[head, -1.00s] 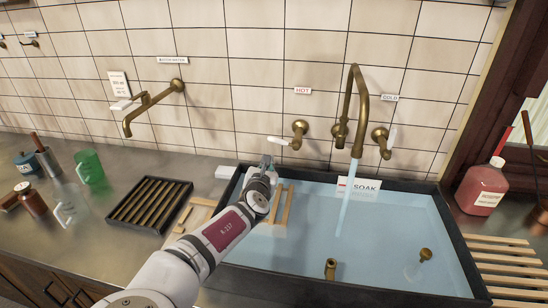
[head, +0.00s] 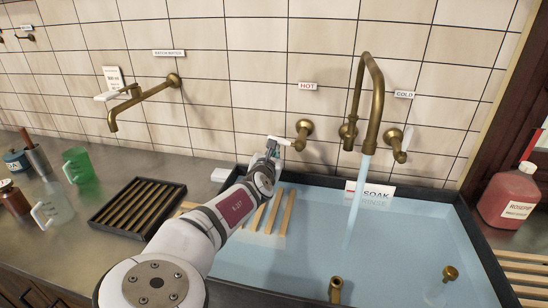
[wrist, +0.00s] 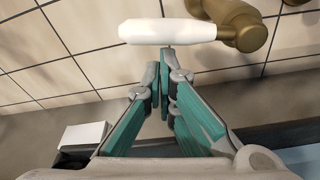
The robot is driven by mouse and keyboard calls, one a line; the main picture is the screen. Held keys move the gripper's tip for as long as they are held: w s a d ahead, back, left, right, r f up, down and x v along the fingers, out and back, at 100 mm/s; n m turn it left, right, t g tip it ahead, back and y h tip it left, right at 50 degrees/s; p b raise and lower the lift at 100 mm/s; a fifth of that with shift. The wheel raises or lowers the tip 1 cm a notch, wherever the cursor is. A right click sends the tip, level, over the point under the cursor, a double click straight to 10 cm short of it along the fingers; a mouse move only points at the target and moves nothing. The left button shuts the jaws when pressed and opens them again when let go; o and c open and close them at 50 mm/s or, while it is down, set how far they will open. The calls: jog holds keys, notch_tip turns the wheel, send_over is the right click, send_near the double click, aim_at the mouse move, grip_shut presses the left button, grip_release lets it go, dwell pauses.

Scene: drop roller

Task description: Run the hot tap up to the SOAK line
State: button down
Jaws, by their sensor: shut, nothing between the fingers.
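The hot tap (head: 303,128) is a brass valve on the tiled wall under a HOT label (head: 308,86). Its white lever (head: 283,141) points left and lies across the top of the wrist view (wrist: 165,31). My gripper (head: 272,147) is shut and empty, its teal fingertips (wrist: 165,68) just short of the lever; I cannot tell whether they touch. A stream (head: 356,200) runs from the brass spout (head: 373,95) into the sink. The water (head: 290,262) stands near the SOAK plate (head: 376,191); the lower word on it looks bluish, apparently under water.
The cold tap (head: 398,145) with its white lever is right of the spout. A brass standpipe (head: 335,290) and a brass knob (head: 449,273) rise from the water. A rack tray (head: 140,207), a jug (head: 53,205) and a green mug (head: 78,166) stand left. A pink bottle (head: 509,193) stands right.

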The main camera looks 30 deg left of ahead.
aim_at(275, 138)
jog(key=shift+r+m+p, duration=0.3)
jog(key=shift+r+m, duration=0.3)
dwell(0.5)
jog(key=r+m, duration=0.1)
jog(key=r+m+y+p, duration=0.1)
jog(key=m, duration=0.1)
jog(key=r+m, duration=0.2)
jog(key=shift+d+y+p, duration=0.3)
jog(key=shift+p, duration=0.1)
jog(key=shift+w+d+r+m+t+y+p, duration=0.25)
jog(key=shift+d+r+m, duration=0.4)
jog(key=shift+m, duration=0.7)
jog(key=shift+w+d+r+m+t+y+p, duration=0.15)
jog(key=shift+d+r+m+p, duration=0.35)
jog(key=shift+m, duration=0.8)
jog(key=shift+w+d+r+m+t+y+p, duration=0.1)
jog(key=shift+w+d+r+m+y+p, duration=0.15)
jog(key=shift+d+r+m, duration=0.8)
jog(key=shift+s+a+f+m, duration=0.1)
jog(key=shift+a+f+m, duration=0.2)
